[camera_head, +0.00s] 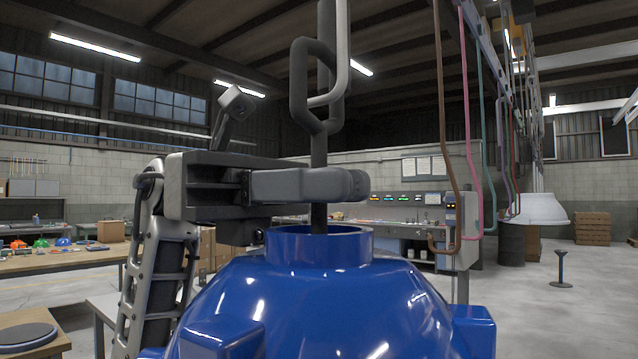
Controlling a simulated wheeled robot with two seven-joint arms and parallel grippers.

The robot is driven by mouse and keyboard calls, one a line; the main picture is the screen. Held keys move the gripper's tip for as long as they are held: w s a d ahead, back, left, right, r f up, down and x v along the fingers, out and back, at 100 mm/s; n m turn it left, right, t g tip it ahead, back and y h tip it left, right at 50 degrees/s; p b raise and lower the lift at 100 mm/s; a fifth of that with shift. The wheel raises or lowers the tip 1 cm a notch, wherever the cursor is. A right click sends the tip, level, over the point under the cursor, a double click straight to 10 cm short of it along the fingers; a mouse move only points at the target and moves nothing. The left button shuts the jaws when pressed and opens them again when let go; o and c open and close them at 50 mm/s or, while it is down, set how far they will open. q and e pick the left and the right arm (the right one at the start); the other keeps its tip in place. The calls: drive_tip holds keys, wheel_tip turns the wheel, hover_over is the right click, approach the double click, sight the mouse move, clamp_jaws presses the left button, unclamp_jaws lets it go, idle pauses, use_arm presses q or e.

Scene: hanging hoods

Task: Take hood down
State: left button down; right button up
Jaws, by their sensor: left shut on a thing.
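The large glossy blue hood (315,295) fills the lower middle of the view, close to me. A dark grey stem (319,150) rises from its round collar and ends in an angular loop (299,85). A lighter grey hook (340,75) from above passes through or against the loop; I cannot tell how firmly it bears. My left gripper (345,185) comes in from the left and is shut on the stem just above the collar. Its near finger hides part of the stem. My right gripper is not in view.
A workbench (70,262) with small coloured items stands at the left. A dark round disc (25,335) lies on a table at lower left. Coloured pipes (440,120) hang at right. A white hood (538,208) hangs farther back. Open floor lies at right.

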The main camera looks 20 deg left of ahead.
use_arm(q)
drive_tip(key=shift+a, duration=0.15)
drive_tip(key=shift+w+a, duration=0.25)
drive_tip(key=shift+a, duration=0.2)
drive_tip(key=shift+v, duration=0.8)
drive_tip(key=shift+w+a, duration=0.1)
drive_tip(key=shift+a, duration=0.3)
